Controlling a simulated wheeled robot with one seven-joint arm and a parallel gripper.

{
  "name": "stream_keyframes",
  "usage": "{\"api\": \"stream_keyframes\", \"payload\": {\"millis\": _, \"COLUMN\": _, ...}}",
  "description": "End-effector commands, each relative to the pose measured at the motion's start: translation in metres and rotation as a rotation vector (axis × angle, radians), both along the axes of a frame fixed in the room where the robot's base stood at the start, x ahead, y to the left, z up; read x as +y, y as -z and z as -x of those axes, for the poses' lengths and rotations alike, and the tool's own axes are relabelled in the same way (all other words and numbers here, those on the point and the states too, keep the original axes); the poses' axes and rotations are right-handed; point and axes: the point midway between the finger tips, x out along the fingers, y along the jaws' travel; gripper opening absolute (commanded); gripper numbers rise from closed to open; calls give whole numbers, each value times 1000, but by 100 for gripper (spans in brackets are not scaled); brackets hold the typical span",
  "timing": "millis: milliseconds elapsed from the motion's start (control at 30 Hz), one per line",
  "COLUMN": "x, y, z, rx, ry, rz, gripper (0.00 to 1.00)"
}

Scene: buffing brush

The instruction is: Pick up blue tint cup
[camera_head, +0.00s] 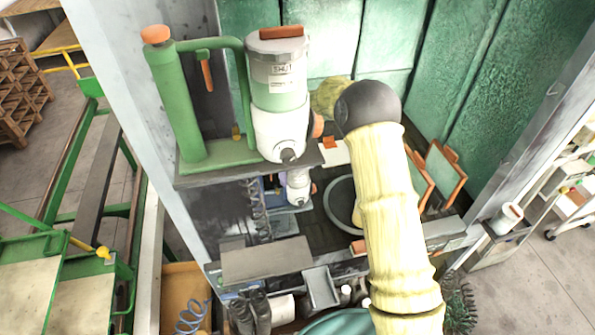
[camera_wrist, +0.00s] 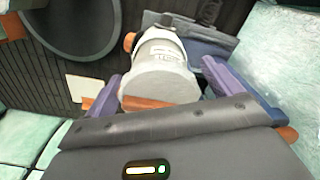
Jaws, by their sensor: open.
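A small white-and-grey cup-like canister (camera_wrist: 162,68) with a label and a blue-grey base (camera_wrist: 208,48) is in the middle of the wrist view. In the head view this small canister (camera_head: 298,183) stands partly hidden under the shelf, with blue at its foot. It is the only bluish vessel I see; I cannot be sure it is the blue tint cup. My gripper (camera_wrist: 172,88) is open, its purple fingers on either side of the canister's near end. I cannot tell whether they touch it. In the head view the shelf and large machine hide most of the gripper.
A large green-and-white machine (camera_head: 280,95) stands on a shelf (camera_head: 240,172) above the canister. A dark round ring (camera_head: 342,203) lies to its right. Green walls (camera_head: 330,40) close off the back. Orange-framed panels (camera_head: 442,175) lean at the right.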

Motion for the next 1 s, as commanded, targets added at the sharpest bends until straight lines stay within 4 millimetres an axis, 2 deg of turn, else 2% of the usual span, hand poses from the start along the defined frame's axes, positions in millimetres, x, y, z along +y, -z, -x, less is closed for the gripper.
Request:
{"api": "stream_keyframes", "payload": {"millis": 167, "x": 0, "y": 10, "z": 0, "rx": -1, "ry": 1, "rz": -1, "gripper": 91}}
{"api": "stream_keyframes", "payload": {"millis": 633, "x": 0, "y": 10, "z": 0, "rx": -2, "ry": 1, "rz": -1, "gripper": 91}}
{"api": "stream_keyframes", "payload": {"millis": 667, "x": 0, "y": 10, "z": 0, "rx": -2, "ry": 1, "rz": -1, "gripper": 89}}
{"api": "stream_keyframes", "payload": {"millis": 933, "x": 0, "y": 10, "z": 0, "rx": -2, "ry": 1, "rz": -1, "gripper": 36}}
{"api": "stream_keyframes", "payload": {"millis": 1000, "x": 0, "y": 9, "z": -1, "rx": -2, "ry": 1, "rz": -1, "gripper": 36}}
